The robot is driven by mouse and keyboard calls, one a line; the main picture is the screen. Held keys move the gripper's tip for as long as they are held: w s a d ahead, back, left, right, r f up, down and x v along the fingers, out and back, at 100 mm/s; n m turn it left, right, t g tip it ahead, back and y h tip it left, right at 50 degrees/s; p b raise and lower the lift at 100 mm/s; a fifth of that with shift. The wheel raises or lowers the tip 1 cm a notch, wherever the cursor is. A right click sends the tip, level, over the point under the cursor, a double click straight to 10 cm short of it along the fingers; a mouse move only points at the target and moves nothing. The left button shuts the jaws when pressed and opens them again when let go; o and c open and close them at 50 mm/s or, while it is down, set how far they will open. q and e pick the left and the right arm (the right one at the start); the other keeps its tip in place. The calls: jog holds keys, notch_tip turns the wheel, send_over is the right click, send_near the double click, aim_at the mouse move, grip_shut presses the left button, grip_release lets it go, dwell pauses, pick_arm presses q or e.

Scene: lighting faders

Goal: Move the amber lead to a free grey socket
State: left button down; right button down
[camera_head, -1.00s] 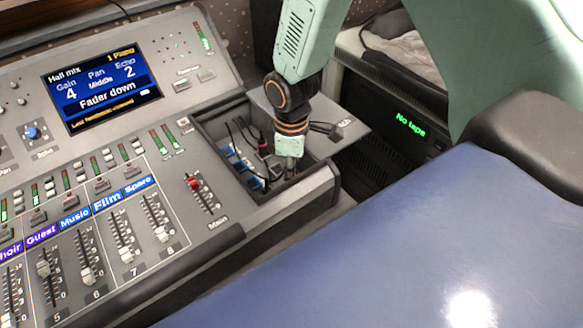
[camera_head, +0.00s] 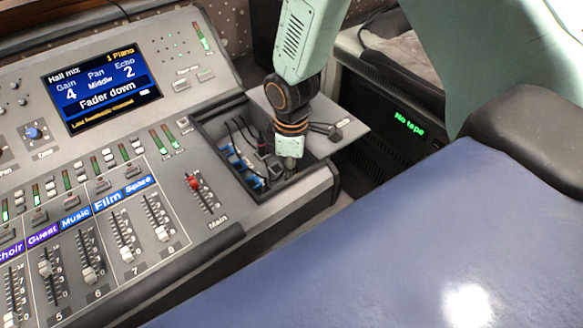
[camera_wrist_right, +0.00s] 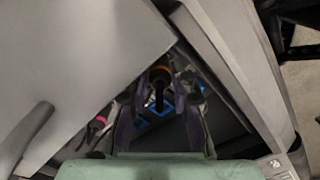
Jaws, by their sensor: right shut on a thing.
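The amber lead (camera_wrist_right: 161,70) shows in the right wrist view as an amber ring with a black part, between the fingers of my right gripper (camera_wrist_right: 160,100). My right gripper is shut on it. In the head view my right gripper (camera_head: 288,163) points down into the right side of the recessed patch bay (camera_head: 275,186) and hides the amber lead. Blue sockets (camera_head: 238,166) show inside the bay, also below the fingers in the wrist view (camera_wrist_right: 163,122). I cannot make out a grey socket. My left gripper is not in view.
A red-pink plug (camera_wrist_right: 98,122) shows left of the fingers. Dark cables (camera_head: 240,128) run inside the bay. The open lid (camera_head: 345,136) lies behind and right of the gripper. The mixing desk's faders (camera_head: 122,235) stand to the left, with a blue padded surface (camera_head: 400,240) in front.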

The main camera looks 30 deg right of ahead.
jog(key=shift+f+p, duration=0.7)
dwell(2.5)
jog(key=shift+s+f, duration=0.1)
jog(key=shift+f, duration=0.1)
dwell(0.4)
jog(key=c, duration=1)
grip_release()
jog(key=shift+c, duration=0.2)
jog(key=shift+r, duration=0.1)
notch_tip(320, 180, up, 12)
jog(key=shift+f, duration=0.1)
